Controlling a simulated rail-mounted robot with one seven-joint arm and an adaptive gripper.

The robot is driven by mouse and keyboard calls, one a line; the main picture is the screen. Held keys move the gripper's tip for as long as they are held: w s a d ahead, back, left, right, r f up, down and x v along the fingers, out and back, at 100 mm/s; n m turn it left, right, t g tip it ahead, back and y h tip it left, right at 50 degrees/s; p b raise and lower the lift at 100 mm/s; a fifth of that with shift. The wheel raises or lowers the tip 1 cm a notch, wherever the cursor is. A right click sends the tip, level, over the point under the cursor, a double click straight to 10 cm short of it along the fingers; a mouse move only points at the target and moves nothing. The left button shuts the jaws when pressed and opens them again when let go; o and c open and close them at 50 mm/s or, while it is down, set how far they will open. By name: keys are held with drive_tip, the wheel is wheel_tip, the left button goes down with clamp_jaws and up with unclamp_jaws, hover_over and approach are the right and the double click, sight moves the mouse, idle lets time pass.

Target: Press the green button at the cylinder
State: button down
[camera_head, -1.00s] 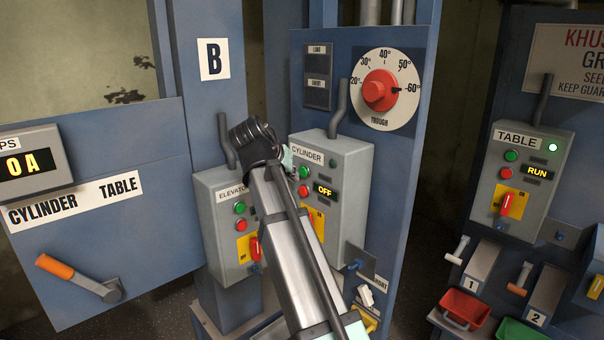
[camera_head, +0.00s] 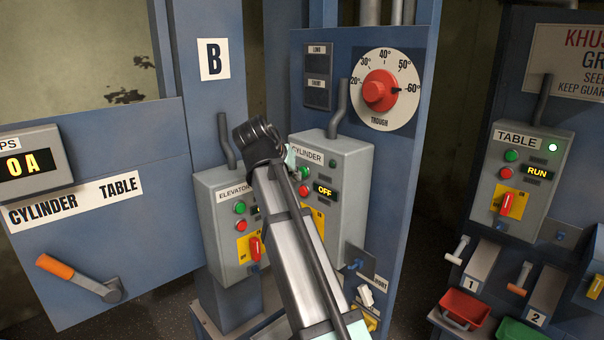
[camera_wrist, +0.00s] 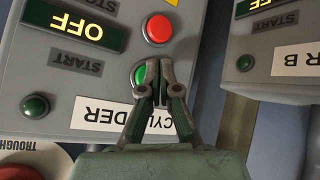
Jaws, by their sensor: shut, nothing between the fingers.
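The grey CYLINDER box (camera_head: 345,160) stands in the middle of the head view, its display (camera_head: 324,190) reading OFF. Its green button (camera_head: 304,173) sits above a red button (camera_head: 305,190). In the wrist view the box appears upside down. There my gripper (camera_wrist: 158,68) is shut and empty, its fingertips over the green button (camera_wrist: 139,75), covering its right part. The red button (camera_wrist: 158,29) is clear just beyond the tips. I cannot tell whether the fingertips touch the green button. In the head view my wrist hides most of the gripper.
The ELEVATOR box (camera_head: 218,235) with its own green button (camera_head: 239,208) stands close on the left. The red TROUGH dial (camera_head: 380,90) is above right. The TABLE box (camera_head: 520,180) at right reads RUN. A dark unlit lamp (camera_wrist: 36,106) is also on the cylinder box.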

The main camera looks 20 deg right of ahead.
drive_tip(key=shift+w+d, duration=0.25)
drive_tip(key=shift+d, duration=0.2)
idle(0.7)
drive_tip(key=shift+s+a, duration=0.1)
drive_tip(key=shift+a, duration=0.1)
drive_tip(key=shift+s+a, duration=0.35)
drive_tip(key=shift+a, duration=0.25)
drive_tip(key=shift+a, duration=0.15)
drive_tip(key=a, duration=0.1)
drive_tip(key=s+a, duration=0.1)
drive_tip(key=a, duration=0.1)
drive_tip(key=s+a+p, duration=0.1)
drive_tip(key=shift+s+a, duration=0.1)
drive_tip(key=shift+a, duration=0.05)
idle(0.8)
